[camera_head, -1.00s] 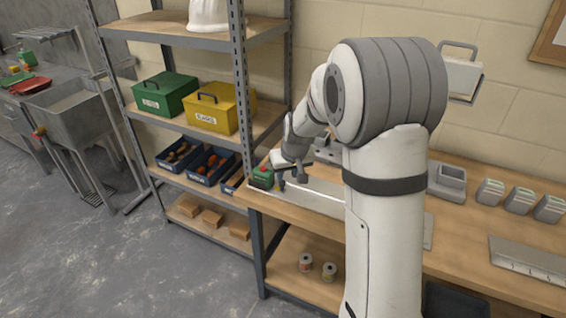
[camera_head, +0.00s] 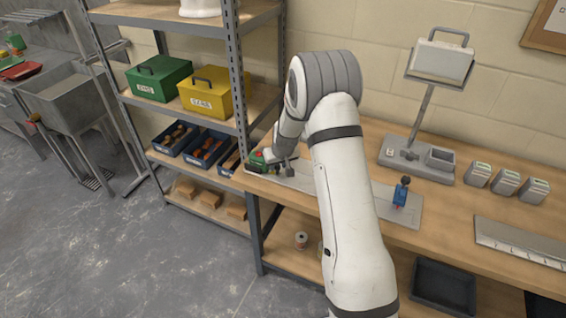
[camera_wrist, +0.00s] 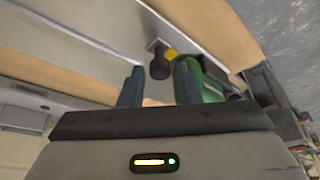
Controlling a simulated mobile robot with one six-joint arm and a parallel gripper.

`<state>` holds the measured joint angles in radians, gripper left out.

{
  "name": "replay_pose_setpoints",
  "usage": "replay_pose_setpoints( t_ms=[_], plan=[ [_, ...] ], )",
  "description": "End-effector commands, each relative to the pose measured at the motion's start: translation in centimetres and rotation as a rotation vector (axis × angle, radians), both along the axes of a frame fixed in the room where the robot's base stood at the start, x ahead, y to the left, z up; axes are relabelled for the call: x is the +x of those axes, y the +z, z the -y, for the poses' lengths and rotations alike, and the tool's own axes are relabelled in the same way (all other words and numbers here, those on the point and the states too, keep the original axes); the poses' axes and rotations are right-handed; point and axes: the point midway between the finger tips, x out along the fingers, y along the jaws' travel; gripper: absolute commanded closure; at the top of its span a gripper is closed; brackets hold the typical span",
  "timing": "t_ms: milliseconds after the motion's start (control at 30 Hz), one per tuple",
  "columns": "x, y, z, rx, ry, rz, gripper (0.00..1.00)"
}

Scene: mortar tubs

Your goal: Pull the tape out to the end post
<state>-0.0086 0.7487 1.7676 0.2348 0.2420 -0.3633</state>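A green tape measure case (camera_head: 257,163) sits at the left end of a long grey plate (camera_head: 362,196) on the bench. It also shows in the wrist view (camera_wrist: 209,88), behind the right finger. A dark round knob with a yellow piece (camera_wrist: 160,66) is beside the case, beyond my fingertips. A blue post with a dark top (camera_head: 400,194) stands near the plate's right end. My gripper (camera_wrist: 158,84) is open, its two fingers apart with nothing held between them. In the head view my arm hides the plate's middle, and the fingertips are hard to make out.
A metal shelf (camera_head: 240,80) with a green box (camera_head: 158,78) and a yellow box (camera_head: 206,92) stands close on the left. A lamp-like stand (camera_head: 400,163), several small containers (camera_head: 506,182) and a steel rule (camera_head: 520,242) are on the bench to the right.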

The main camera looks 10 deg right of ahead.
Motion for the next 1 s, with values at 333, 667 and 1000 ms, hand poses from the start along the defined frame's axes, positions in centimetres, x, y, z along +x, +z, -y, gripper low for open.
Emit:
replay_pose_setpoints(
  t_ms=[333,667,1000],
  plan=[
    [0.1,-0.4,-0.1,0.000,0.001,0.000,0.70],
    [0.1,-0.4,-0.1,0.000,0.001,-0.001,0.97],
    [0.1,-0.4,1.6,-0.001,0.000,0.000,1.00]
  ],
)
